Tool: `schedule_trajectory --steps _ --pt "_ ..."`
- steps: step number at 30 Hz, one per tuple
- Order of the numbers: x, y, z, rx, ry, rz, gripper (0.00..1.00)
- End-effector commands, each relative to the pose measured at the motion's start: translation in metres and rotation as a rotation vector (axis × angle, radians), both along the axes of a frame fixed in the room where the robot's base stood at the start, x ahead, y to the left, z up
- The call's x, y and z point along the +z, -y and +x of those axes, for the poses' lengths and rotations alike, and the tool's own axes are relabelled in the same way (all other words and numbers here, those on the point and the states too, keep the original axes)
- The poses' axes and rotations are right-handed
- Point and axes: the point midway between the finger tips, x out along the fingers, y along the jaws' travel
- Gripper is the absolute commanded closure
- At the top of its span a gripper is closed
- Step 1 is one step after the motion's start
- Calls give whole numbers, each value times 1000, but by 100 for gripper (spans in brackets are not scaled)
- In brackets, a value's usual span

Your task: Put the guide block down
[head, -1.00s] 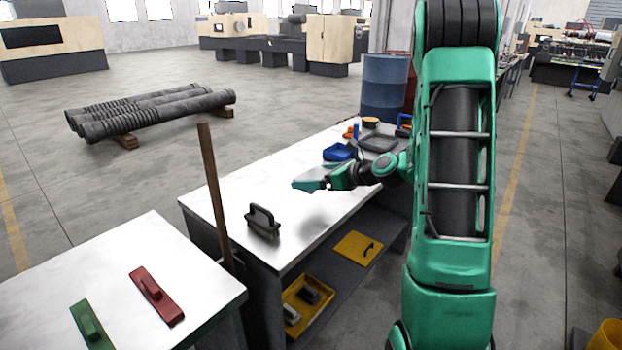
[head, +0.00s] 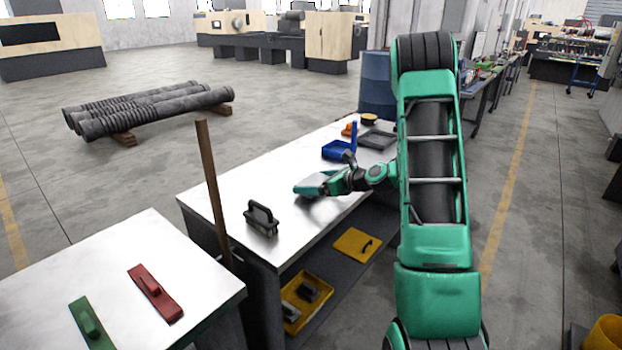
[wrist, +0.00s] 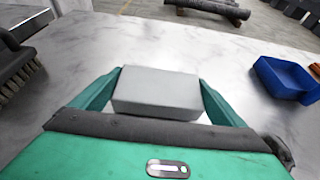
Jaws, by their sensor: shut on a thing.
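The guide block (wrist: 156,92) is a plain light grey block, seen in the wrist view between the two green fingers of my gripper (wrist: 158,95). My gripper is shut on it. In the head view my gripper (head: 300,190) is low over the middle of the metal-topped table (head: 235,188), and the block is hidden there. I cannot tell whether the block touches the table top.
A black-handled brush (head: 262,218) stands at the table's near end. A blue tray (head: 337,150) and a dark grey tray (head: 377,139) lie toward the far end. A wooden pole (head: 212,185) rises beside the near edge. The tabletop around my gripper is clear.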

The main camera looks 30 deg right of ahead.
Motion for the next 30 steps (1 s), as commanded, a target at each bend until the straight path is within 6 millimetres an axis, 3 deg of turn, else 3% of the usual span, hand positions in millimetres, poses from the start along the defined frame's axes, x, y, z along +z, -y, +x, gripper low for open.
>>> schedule_trajectory --steps 14,15,24,30 --pt "-7 -1 1 1 8 1 69" --pt "-11 0 0 1 0 0 2" --pt "-9 0 0 0 1 -1 0" --pt "1 9 -21 -3 1 0 0"
